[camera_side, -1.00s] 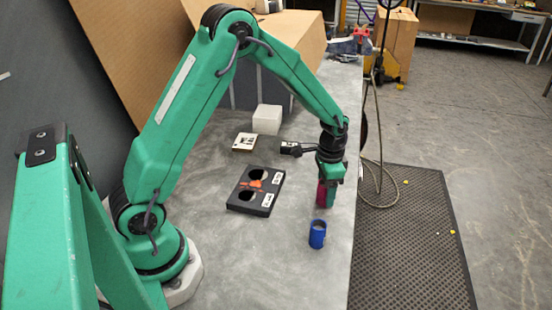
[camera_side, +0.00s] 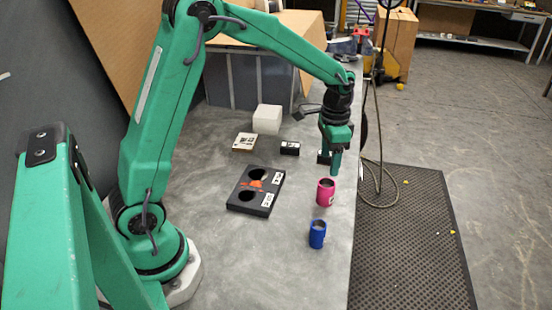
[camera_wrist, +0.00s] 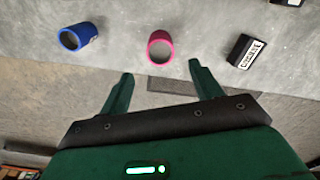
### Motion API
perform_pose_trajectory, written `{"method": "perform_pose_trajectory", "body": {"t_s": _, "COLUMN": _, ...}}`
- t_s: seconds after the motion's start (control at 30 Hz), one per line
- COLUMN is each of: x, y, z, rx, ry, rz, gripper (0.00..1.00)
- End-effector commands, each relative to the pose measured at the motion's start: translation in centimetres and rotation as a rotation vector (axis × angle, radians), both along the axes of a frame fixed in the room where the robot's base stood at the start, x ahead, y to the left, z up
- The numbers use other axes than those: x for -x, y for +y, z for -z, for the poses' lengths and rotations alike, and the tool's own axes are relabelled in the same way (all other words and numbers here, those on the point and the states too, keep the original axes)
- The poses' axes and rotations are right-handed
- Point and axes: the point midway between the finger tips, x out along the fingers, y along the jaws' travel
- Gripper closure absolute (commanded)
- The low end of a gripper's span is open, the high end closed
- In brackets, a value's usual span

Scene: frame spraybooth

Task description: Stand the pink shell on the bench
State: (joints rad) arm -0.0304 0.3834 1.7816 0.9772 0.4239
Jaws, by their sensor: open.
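The pink shell (camera_side: 325,192) is a short hollow cylinder that stands upright on the grey bench (camera_side: 300,270), near its right edge. Its open top shows in the wrist view (camera_wrist: 160,47). My gripper (camera_side: 330,165) is above and behind the shell, apart from it. In the wrist view my two green fingers (camera_wrist: 160,82) are spread with nothing between them, and the shell is beyond their tips.
A blue shell (camera_side: 317,234) stands in front of the pink one. A black block with two holes (camera_side: 272,206) lies to the left. A small black labelled block (camera_side: 290,149), a white cube (camera_side: 267,119) and a small pale box (camera_side: 244,142) are farther back. The front bench is clear.

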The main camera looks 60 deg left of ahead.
Motion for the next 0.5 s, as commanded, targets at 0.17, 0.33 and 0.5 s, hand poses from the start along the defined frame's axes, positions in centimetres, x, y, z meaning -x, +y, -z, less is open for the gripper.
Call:
{"method": "perform_pose_trajectory", "body": {"t_s": 0.17, "x": -0.01, "y": 0.0, "z": 0.01, "rx": 0.0, "ry": 0.0, "rz": 0.0, "gripper": 0.36}}
{"method": "perform_pose_trajectory", "body": {"t_s": 0.33, "x": -0.02, "y": 0.0, "z": 0.02, "rx": 0.0, "ry": -0.001, "rz": 0.0, "gripper": 0.36}}
{"method": "perform_pose_trajectory", "body": {"t_s": 0.5, "x": 0.15, "y": -0.01, "z": -0.29, "rx": 0.0, "ry": -0.005, "rz": -0.003, "gripper": 0.36}}
